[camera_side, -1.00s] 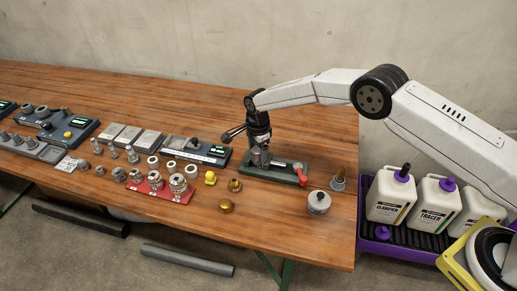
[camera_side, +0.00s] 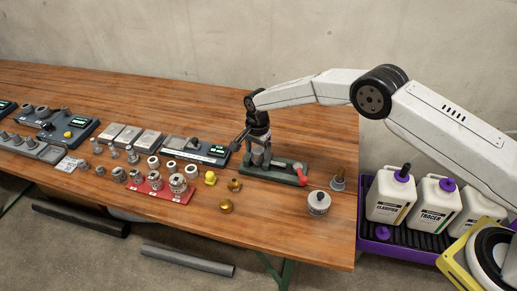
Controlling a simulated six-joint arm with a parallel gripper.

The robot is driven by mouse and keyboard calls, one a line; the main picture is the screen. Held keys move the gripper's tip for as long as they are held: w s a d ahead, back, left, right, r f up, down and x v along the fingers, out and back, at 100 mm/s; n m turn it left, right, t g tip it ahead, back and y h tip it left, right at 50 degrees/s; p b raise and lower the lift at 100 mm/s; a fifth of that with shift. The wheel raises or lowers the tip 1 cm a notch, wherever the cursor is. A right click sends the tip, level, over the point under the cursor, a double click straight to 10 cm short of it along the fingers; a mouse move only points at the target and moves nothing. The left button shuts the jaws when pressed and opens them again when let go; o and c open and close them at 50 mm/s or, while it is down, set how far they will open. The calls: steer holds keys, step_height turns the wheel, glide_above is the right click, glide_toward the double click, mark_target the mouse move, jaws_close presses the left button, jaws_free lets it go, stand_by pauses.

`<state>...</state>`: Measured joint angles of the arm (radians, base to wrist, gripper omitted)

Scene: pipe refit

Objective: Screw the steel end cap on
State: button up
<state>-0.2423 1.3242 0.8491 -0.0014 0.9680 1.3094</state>
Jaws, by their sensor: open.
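My gripper (camera_side: 259,150) points down over the green fixture (camera_side: 280,174) near the right end of the wooden bench. Its jaws are open around or just beside a grey metal part standing upright in the fixture. The jaws and wrist hide much of that part. I cannot tell whether it is the pipe end or the steel end cap. A red-handled lever (camera_side: 301,176) sits at the fixture's right end. Two brass-coloured fittings, one upper (camera_side: 234,185) and one lower (camera_side: 226,206), lie on the bench to its left.
White jugs (camera_side: 390,196) stand beyond the bench's right edge.

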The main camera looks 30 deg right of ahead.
steer(key=n, duration=0.4)
steer(key=shift+n, duration=0.9)
steer(key=n, duration=0.3)
steer(key=shift+n, duration=1.5)
steer(key=shift+n, duration=3)
